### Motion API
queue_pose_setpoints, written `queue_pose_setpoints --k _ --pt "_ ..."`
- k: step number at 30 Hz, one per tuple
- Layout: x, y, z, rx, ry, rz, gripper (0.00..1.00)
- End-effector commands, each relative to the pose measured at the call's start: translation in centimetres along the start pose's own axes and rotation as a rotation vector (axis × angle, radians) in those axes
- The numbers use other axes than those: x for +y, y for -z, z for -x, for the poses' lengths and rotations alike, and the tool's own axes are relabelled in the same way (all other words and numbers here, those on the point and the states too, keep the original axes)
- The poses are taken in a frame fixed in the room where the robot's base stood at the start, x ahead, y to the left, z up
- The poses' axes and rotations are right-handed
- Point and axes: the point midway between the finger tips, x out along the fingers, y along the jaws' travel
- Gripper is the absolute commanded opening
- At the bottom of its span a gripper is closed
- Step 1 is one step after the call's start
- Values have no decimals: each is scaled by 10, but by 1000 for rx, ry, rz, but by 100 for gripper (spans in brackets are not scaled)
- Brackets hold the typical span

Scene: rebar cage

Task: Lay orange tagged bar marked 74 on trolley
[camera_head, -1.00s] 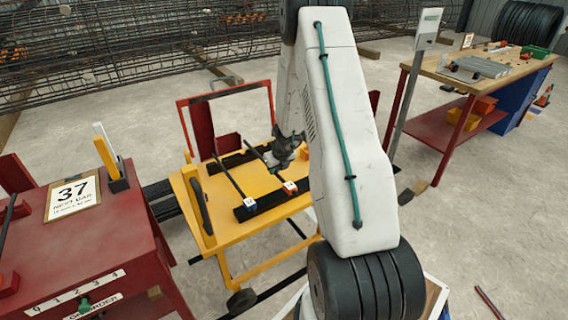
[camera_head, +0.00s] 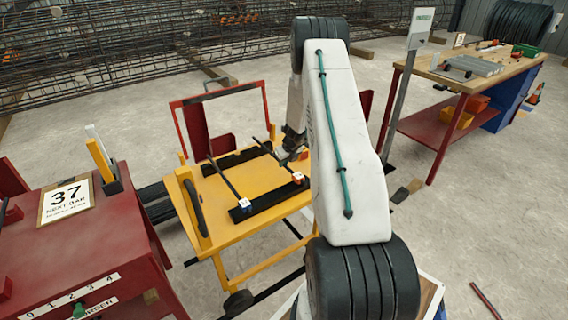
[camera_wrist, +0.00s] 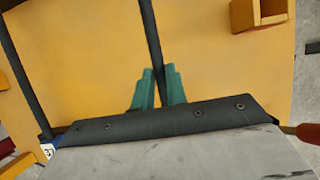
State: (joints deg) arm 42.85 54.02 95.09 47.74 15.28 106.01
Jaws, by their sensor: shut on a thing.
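The yellow trolley (camera_head: 225,227) stands in the middle of the head view, with two dark cross rests on its top. The orange-tagged bar (camera_head: 298,177) is at the right part of the trolley top; its number is too small to read. My gripper (camera_head: 288,156) is shut on this thin dark bar, partly hidden by my arm. In the wrist view the bar (camera_wrist: 150,35) runs up from between the green fingertips (camera_wrist: 159,88). Its tagged end is hidden there. I cannot tell whether it touches the rests. A blue-tagged bar (camera_head: 225,180) lies to its left across the rests, also in the wrist view (camera_wrist: 15,60).
A red stand (camera_head: 95,245) with a "37 NEXT BAR" sign (camera_head: 68,199) is at the left. A grey post (camera_head: 403,85) and a wooden-topped bench (camera_head: 470,75) stand at the right. Rebar cages (camera_head: 130,60) fill the back. Trolley top between the bars is clear.

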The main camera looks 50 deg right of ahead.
Motion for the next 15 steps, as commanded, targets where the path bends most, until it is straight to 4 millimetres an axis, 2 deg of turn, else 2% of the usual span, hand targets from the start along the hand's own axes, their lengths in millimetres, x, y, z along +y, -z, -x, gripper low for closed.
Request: queue_pose_setpoints --k 15 --pt "-1 3 -10 -3 2 1 0"
